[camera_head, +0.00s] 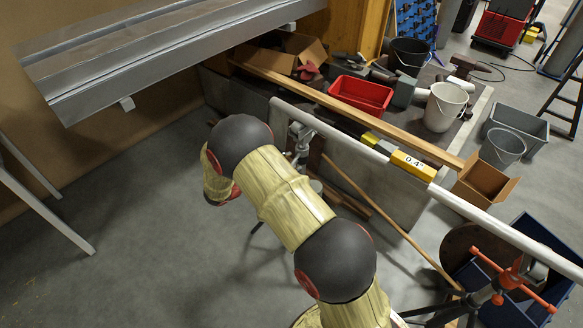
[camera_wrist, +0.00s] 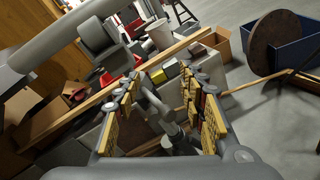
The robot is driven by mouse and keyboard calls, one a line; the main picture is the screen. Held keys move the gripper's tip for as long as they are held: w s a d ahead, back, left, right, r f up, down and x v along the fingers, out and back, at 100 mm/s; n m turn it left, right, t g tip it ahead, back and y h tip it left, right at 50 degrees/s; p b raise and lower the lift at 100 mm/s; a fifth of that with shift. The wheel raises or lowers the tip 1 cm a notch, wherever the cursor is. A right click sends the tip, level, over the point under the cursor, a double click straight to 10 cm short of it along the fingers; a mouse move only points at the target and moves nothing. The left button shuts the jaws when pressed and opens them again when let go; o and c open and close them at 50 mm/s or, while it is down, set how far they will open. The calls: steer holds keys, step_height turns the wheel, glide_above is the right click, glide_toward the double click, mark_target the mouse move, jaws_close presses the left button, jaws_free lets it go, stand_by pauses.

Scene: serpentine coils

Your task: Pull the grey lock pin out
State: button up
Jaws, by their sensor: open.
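My gripper (camera_wrist: 165,84) is open in the wrist view, its two yellow-padded fingers spread apart with nothing gripped. A grey metal fitting (camera_wrist: 172,126) shows in the gap between the fingers. I cannot single out the grey lock pin on it for sure. In the head view a grey stand head (camera_head: 301,137) sits under the left end of a long pale pipe (camera_head: 470,211), just beyond my arm. My arm hides my gripper and the lower part of this stand in the head view.
An orange-handled stand (camera_head: 509,279) is under the pipe at the right. Behind the pipe are a long wooden plank (camera_head: 330,101), a red bin (camera_head: 361,94), a white bucket (camera_head: 444,107) and cardboard boxes (camera_head: 486,181). A metal channel (camera_head: 170,55) hangs upper left.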

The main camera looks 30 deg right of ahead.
steer(key=w+a+f+n+t+h, duration=0.15)
steer(key=w+f+n+t, duration=0.25)
steer(key=f, duration=0.5)
steer(key=b+x, duration=0.1)
steer(key=x, duration=0.3)
steer(key=b+x, duration=0.1)
steer(key=x, duration=0.1)
steer(key=shift+w+d+f+b, duration=0.2)
steer(key=shift+d+f+b, duration=0.1)
steer(key=shift+d+f, duration=0.05)
steer(key=shift+c, duration=0.3)
jaws_close()
